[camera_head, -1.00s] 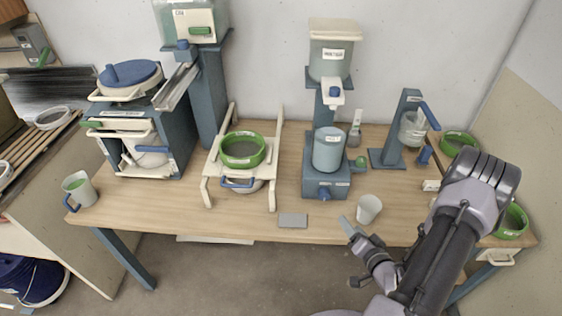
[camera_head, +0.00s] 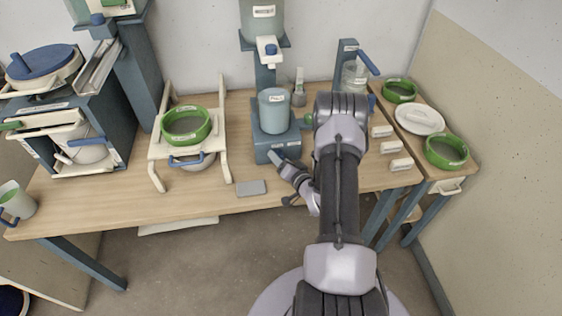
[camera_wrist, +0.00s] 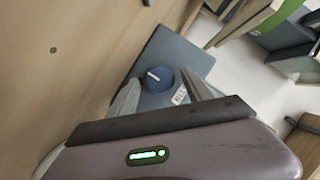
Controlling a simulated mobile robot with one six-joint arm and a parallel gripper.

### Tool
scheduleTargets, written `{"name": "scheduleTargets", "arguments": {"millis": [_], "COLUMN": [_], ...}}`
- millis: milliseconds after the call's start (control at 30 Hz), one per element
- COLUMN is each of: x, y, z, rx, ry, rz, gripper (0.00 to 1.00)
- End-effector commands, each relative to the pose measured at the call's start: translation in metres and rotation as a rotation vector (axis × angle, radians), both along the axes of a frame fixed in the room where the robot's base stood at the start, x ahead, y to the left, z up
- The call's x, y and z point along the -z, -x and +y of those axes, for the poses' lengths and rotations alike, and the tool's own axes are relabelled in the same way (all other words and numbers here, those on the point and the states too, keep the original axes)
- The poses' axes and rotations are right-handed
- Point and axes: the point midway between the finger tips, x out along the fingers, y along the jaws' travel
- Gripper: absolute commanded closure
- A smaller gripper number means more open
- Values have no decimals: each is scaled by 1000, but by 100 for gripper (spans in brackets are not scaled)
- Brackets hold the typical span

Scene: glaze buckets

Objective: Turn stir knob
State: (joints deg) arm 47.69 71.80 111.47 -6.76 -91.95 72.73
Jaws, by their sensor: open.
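The stir knob (camera_wrist: 157,79) is a round dark blue knob with a white mark, on the front of the blue-grey stirrer base (camera_wrist: 180,52). In the wrist view it appears between the two fingers of my gripper (camera_wrist: 160,84). The fingers are apart; I cannot tell whether they touch the knob. In the head view my gripper (camera_head: 276,158) is in front of the stirrer base (camera_head: 268,143) and hides the knob. A light blue bucket (camera_head: 274,112) stands on the base.
A grey pad (camera_head: 251,188) lies near the table's front edge. A white stand with a green sieve (camera_head: 186,126) is to the left. Small white blocks (camera_head: 391,147), a white plate (camera_head: 419,119) and green sieves (camera_head: 446,151) are to the right.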

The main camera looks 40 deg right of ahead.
Motion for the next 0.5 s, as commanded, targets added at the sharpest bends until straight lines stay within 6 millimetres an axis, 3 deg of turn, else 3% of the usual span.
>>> {"name": "scheduleTargets", "arguments": {"millis": [233, 500], "x": [0, 0], "y": [0, 0], "z": [0, 0], "rx": [1, 0], "ry": [0, 0], "rz": [1, 0], "gripper": [43, 96]}}
